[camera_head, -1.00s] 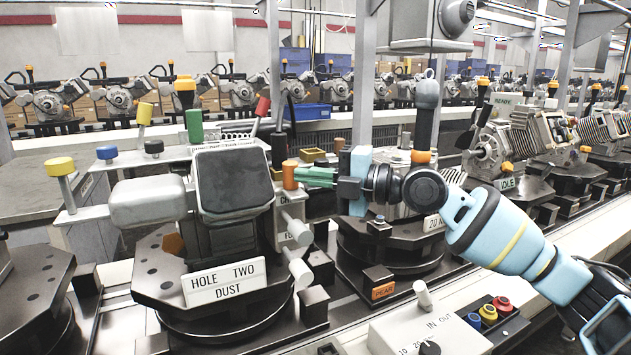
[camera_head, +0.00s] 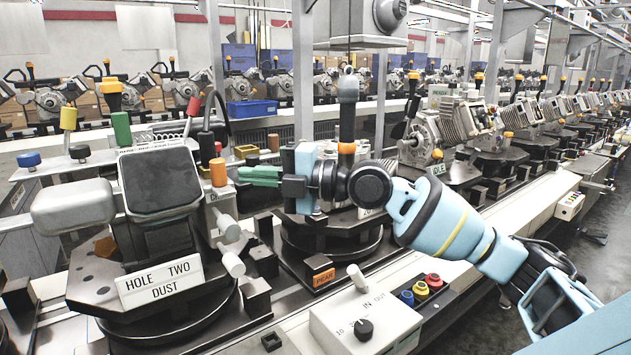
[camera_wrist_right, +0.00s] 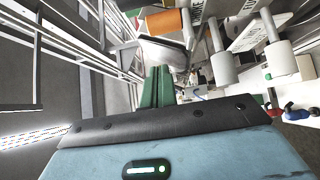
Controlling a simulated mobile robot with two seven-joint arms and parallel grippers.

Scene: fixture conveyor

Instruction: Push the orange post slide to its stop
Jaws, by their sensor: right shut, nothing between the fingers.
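The orange post (camera_head: 218,172) is a short upright cylinder on the right side of the grey machine marked HOLE TWO DUST. Its base and slide are hard to make out. In the right wrist view the orange post (camera_wrist_right: 168,22) shows at the top, beyond the fingertips. My right gripper (camera_head: 241,174) has green fingers pointing left at the post, at about its height. The fingers are shut and empty, with a small gap in the picture between tips and post. The right gripper (camera_wrist_right: 158,70) also shows shut in the wrist view. My left gripper is not in view.
White pegs (camera_head: 228,227) stick out below the post. A green post (camera_head: 121,128) and a red lever (camera_head: 193,106) stand on the machine's left and back. A control box (camera_head: 365,325) and coloured buttons (camera_head: 421,288) lie in front. More fixtures line the conveyor to the right.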

